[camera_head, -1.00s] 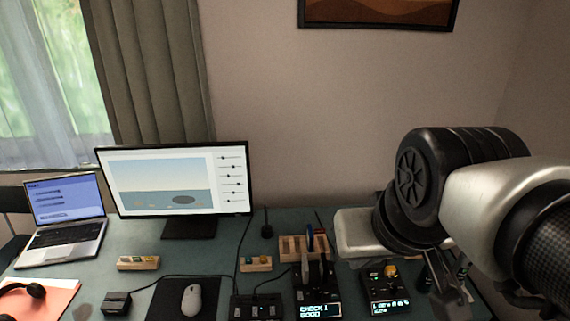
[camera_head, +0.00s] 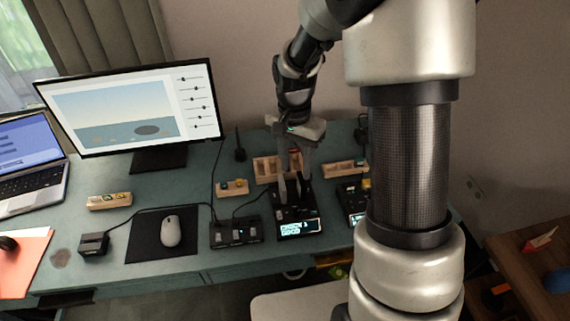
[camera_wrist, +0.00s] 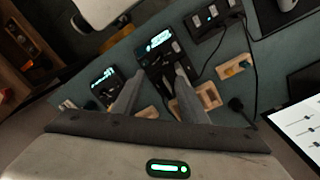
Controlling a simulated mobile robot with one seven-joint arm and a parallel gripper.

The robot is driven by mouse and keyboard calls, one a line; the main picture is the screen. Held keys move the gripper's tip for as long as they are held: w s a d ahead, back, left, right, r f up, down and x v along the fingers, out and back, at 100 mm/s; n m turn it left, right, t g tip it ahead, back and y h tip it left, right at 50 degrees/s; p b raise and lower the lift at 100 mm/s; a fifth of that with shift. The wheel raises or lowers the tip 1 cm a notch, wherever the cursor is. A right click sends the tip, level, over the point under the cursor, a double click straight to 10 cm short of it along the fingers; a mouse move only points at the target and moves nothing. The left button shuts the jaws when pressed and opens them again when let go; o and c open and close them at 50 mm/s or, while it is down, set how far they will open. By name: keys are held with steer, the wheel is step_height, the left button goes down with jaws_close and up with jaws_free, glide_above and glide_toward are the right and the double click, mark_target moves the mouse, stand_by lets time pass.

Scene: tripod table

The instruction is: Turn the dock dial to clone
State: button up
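The black dock (camera_head: 297,229) with a lit text display stands on the desk, and it also shows in the wrist view (camera_wrist: 158,42). Its display text is too small to read surely. My gripper (camera_head: 293,192) points down over the back part of the dock. In the wrist view my gripper (camera_wrist: 160,73) has its two fingers apart, with the dock's body between and just beyond the tips. I see nothing held. The dial cannot be made out; the fingers may hide it. Whether the fingertips touch the dock, I cannot tell.
A second black device with a display (camera_head: 356,216) stands right of the dock, partly behind my arm. A black button box (camera_head: 236,232) is close on the left, with cables. Wooden holders (camera_head: 232,188) stand behind. A mouse (camera_head: 171,231), monitor (camera_head: 135,108) and laptop (camera_head: 28,165) are further left.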

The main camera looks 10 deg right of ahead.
mark_target(296, 212)
steer(key=f, duration=1.8)
steer(key=shift+s+d, duration=0.25)
steer(key=shift+d, duration=0.05)
jaws_close()
